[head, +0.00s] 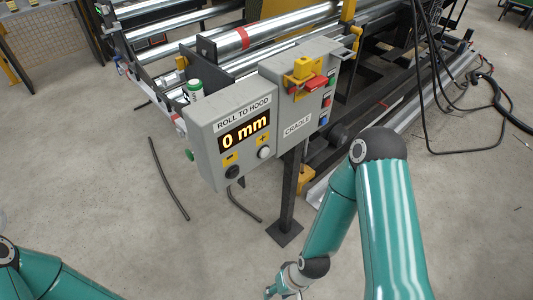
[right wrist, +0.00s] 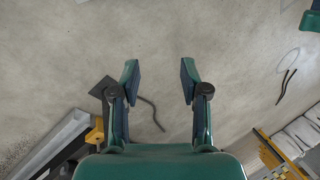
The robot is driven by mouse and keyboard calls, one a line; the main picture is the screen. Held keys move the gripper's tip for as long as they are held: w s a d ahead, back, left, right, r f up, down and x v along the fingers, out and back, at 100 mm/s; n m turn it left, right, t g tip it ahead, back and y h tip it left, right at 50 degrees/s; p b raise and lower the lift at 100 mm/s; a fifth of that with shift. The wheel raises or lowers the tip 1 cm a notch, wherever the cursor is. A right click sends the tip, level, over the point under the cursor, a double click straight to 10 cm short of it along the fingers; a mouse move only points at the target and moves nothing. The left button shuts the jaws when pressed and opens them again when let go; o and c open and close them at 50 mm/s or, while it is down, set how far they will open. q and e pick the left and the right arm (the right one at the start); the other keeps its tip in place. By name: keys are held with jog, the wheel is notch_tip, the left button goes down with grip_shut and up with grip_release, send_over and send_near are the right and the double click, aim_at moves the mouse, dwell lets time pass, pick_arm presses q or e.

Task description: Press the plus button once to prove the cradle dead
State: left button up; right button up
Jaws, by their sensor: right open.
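The grey control box (head: 204,141) reads "ROLL TO HOOD" and its display (head: 244,131) shows "0 mm". The white plus button (head: 264,153) sits below a yellow plus label, lower right on its face. A black button (head: 232,171) sits under the minus label. The grey cradle box (head: 297,115) adjoins on the right, with a yellow switch (head: 303,68) and a red piece (head: 315,84) on it. My right gripper (head: 278,291) hangs low, below and apart from the boxes. In the right wrist view (right wrist: 159,78) its fingers are apart with only floor between them. My left gripper is out of view.
A dark post (head: 289,190) on a floor plate holds the boxes up. Behind them is a machine with metal rollers (head: 235,41). A white-green cylinder (head: 195,90) stands behind the display box. Black cables (head: 470,150) lie at right. Floor in front is mostly clear.

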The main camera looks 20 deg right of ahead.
grip_shut()
dwell(1.2)
